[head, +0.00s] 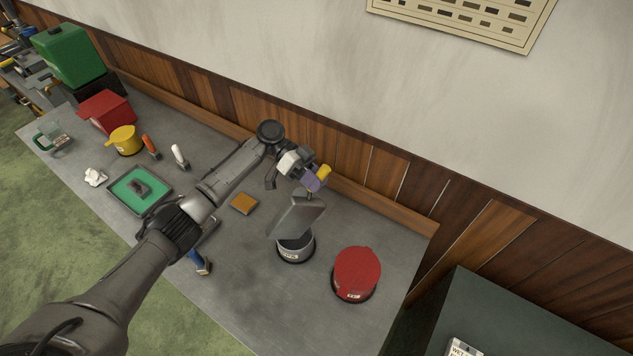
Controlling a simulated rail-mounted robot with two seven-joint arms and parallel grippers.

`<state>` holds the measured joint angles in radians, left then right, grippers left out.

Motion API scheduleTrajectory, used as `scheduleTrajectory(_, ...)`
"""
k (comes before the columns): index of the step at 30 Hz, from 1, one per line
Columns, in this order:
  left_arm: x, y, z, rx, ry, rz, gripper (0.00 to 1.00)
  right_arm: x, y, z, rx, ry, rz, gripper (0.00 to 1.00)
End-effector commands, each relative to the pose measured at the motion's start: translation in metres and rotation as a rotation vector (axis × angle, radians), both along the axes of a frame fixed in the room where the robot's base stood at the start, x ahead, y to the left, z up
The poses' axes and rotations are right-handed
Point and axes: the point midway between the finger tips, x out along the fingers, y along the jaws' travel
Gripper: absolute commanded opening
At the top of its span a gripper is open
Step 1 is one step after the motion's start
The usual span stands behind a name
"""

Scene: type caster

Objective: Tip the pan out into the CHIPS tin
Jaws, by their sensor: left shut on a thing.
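My left gripper (308,178) is shut on the pan at its upper end, where purple and yellow parts show. The pan (300,214) is a grey metal scoop shape, steeply tilted over an open grey round tin (296,249). The pan's lower edge hangs over the tin's mouth and hides part of it. The tin has a pale label on its front, too small to read surely as CHIPS. What is in the pan or falling from it cannot be seen. My right gripper is not in view.
A red-lidded round tin (357,272) stands to the right. A small brown block (244,203), a green tray (139,190), a blue-handled brush (199,262), a yellow pot (125,139) and a red bin (106,111) lie leftward. A wooden wall strip bounds the bench's back.

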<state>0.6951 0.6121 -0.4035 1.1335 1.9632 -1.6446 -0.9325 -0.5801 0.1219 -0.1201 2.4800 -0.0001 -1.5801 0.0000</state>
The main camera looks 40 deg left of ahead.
Motion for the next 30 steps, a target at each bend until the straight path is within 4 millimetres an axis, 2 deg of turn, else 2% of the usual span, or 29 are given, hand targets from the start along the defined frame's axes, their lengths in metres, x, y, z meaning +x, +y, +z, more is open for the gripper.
scheduleTrajectory(20,0.006,0.010,-0.001,-0.053,0.033,-0.001,0.00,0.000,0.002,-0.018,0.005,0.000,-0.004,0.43)
scheduleTrajectory(25,0.005,0.008,0.001,-0.045,0.028,-0.002,0.00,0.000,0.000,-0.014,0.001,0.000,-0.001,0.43)
scheduleTrajectory(30,-0.005,-0.005,0.003,0.023,-0.017,-0.003,0.00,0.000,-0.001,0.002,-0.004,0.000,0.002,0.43)
